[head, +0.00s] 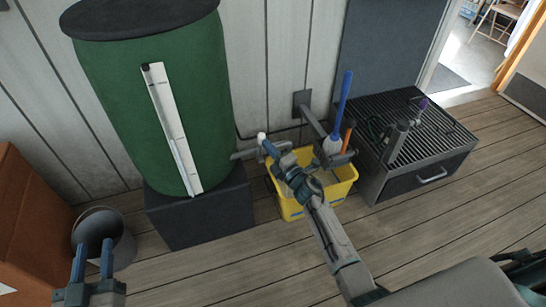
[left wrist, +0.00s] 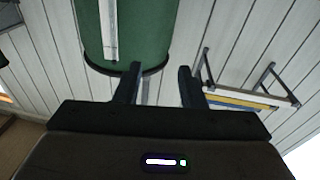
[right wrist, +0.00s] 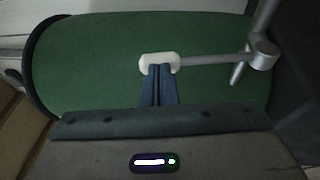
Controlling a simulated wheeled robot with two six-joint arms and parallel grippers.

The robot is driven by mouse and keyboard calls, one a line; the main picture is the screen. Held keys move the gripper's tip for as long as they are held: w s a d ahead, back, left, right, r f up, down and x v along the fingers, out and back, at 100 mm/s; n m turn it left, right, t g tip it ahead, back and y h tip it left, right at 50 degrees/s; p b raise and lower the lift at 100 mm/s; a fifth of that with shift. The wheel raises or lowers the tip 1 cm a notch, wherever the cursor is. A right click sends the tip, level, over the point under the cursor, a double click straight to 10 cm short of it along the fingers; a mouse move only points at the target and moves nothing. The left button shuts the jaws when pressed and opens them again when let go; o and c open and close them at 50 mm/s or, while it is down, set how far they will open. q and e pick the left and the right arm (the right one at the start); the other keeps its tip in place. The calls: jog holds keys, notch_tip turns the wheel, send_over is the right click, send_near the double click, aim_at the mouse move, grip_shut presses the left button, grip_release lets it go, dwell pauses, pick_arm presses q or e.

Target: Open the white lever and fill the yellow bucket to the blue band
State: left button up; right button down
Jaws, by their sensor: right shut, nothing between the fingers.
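The white lever (head: 262,137) sits on a grey tap pipe (head: 243,155) coming out of the green barrel (head: 120,95). In the right wrist view the lever's white end (right wrist: 158,62) is right at my right gripper's fingertips. My right gripper (head: 266,147) is shut and empty, its tips against or just short of the lever; I cannot tell which. The yellow bucket (head: 343,190) stands on the floor below the tap, partly hidden by my right arm. My left gripper (head: 94,247) is open and empty at lower left.
The barrel stands on a dark block (head: 205,218) and carries a white gauge strip (head: 170,125). A grey metal bucket (head: 122,240) stands at left, beside an orange-brown box (head: 30,235). A blue-handled brush (head: 343,100) stands by the yellow bucket, left of a grated bench (head: 440,130).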

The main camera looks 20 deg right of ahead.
pick_arm(q)
jog(key=s+d+f+g+p, duration=0.1)
jog(key=s+f+g+p, duration=0.2)
jog(key=s+f+g, duration=0.5)
notch_tip(320, 180, down, 5)
jog(key=shift+s+d+r+g, duration=0.2)
jog(key=shift+s+g, duration=0.2)
jog(key=shift+g, duration=0.5)
pick_arm(e)
jog(key=shift+w+r+g, duration=0.4)
jog(key=shift+w, duration=0.4)
pick_arm(q)
jog(key=shift+s+a+r+g+p, duration=0.1)
jog(key=shift+s+a+g+p, duration=0.15)
jog(key=shift+p, duration=0.2)
pick_arm(e)
jog(key=shift+w+r, duration=0.1)
jog(key=shift+w, duration=0.2)
pick_arm(q)
jog(key=shift+s+g, duration=0.1)
jog(key=shift+g, duration=0.15)
pick_arm(e)
jog(key=shift+w+r, duration=0.2)
jog(key=shift+w, duration=0.1)
pick_arm(q)
jog(key=shift+r, duration=0.1)
pick_arm(e)
jog(key=shift+r, duration=0.15)
